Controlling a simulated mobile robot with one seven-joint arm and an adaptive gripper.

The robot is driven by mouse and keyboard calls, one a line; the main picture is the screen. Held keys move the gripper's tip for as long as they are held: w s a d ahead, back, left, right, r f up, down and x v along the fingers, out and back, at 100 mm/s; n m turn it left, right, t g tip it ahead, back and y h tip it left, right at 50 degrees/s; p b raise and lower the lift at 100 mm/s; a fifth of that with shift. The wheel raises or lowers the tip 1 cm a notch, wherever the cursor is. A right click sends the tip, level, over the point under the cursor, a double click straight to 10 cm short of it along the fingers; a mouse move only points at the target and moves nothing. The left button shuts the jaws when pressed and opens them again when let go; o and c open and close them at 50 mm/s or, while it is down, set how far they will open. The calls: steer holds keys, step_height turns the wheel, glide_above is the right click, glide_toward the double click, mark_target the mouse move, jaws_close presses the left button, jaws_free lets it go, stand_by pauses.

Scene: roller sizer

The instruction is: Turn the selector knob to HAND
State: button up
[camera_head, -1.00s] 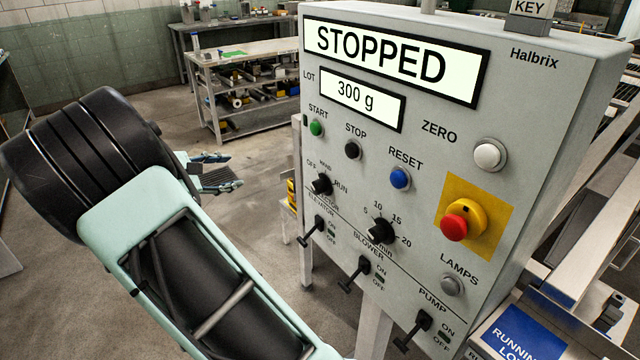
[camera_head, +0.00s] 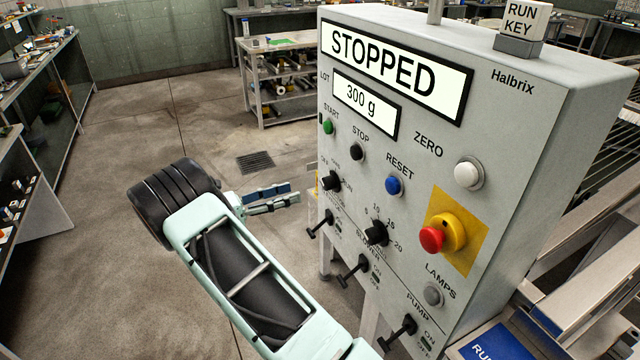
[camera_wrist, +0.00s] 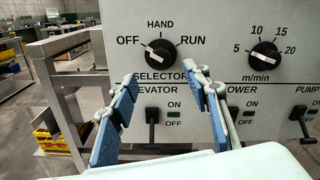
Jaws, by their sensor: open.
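The black selector knob (camera_wrist: 161,53) is on the grey control panel (camera_wrist: 215,25), with OFF to its left, HAND above and RUN to its right. Its pale mark is at the upper left, on the OFF side. The knob also shows in the head view (camera_head: 331,181). My gripper (camera_wrist: 165,78) is open and empty, its blue-padded fingers spread either side of and just below the knob in the picture. In the head view my gripper (camera_head: 294,192) is left of the panel, apart from the knob.
A speed knob (camera_wrist: 264,55) is right of the selector, and the elevator lever (camera_wrist: 152,118) is below it. The red emergency button (camera_head: 433,239) is on a yellow plate. The display (camera_head: 395,65) reads STOPPED. Floor left of the panel is clear.

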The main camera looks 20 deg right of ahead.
mark_target(323, 183)
steer(key=d+p, duration=0.1)
steer(key=d, duration=0.8)
steer(key=shift+w+d, duration=0.1)
steer(key=shift+w, duration=0.05)
steer(key=shift+c, duration=0.4)
steer(key=c, duration=1.1)
